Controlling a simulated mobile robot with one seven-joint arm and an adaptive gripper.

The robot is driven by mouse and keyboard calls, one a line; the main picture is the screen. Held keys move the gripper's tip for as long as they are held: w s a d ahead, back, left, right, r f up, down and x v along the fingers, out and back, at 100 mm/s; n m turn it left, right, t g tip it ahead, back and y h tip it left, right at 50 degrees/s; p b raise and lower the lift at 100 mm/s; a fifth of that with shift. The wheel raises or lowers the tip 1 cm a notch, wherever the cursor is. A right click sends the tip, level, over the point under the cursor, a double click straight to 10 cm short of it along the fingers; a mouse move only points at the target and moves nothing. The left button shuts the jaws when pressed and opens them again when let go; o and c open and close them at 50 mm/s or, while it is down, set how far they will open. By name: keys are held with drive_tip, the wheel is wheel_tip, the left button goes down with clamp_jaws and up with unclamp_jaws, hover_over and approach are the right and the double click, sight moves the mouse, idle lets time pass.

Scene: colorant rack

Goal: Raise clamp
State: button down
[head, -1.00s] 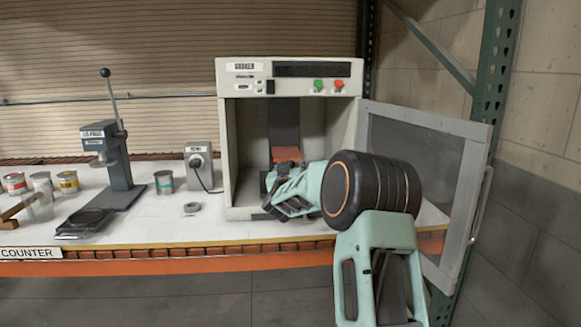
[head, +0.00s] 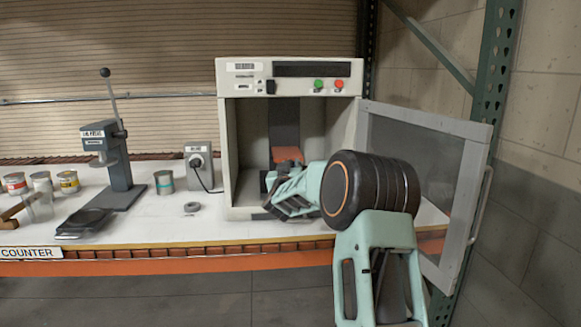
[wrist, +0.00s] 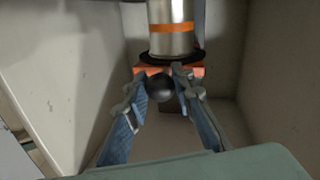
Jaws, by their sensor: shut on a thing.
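A black ball knob (wrist: 160,88) sits between the two fingers of my gripper (wrist: 161,84) in the wrist view, and the gripper is shut on it. The orange clamp part (wrist: 190,72) lies just behind the knob. It also shows in the head view on the dark column (head: 287,154) inside the open cabinet. A metal can with an orange band (wrist: 172,32) stands against a black disc (wrist: 172,57) beyond the knob. In the head view my gripper (head: 268,190) is inside the cabinet; my wrist hides the can and most of the grip.
The pale cabinet (head: 228,140) has close side walls around my gripper. Its windowed door (head: 478,150) stands open at the right, beside my arm. A lever press (head: 116,165), paint cans (head: 68,181) and a grey ring (head: 192,208) are on the counter left.

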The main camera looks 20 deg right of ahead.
wheel_tip(320, 180, up, 9)
drive_tip(key=p, duration=0.4)
drive_tip(key=shift+f, duration=0.2)
drive_tip(key=c, duration=1.7)
unclamp_jaws()
drive_tip(key=shift+f, duration=0.1)
drive_tip(key=shift+o, duration=0.2)
drive_tip(key=shift+f, duration=0.3)
drive_tip(key=shift+s, duration=0.1)
drive_tip(key=v, duration=1.2)
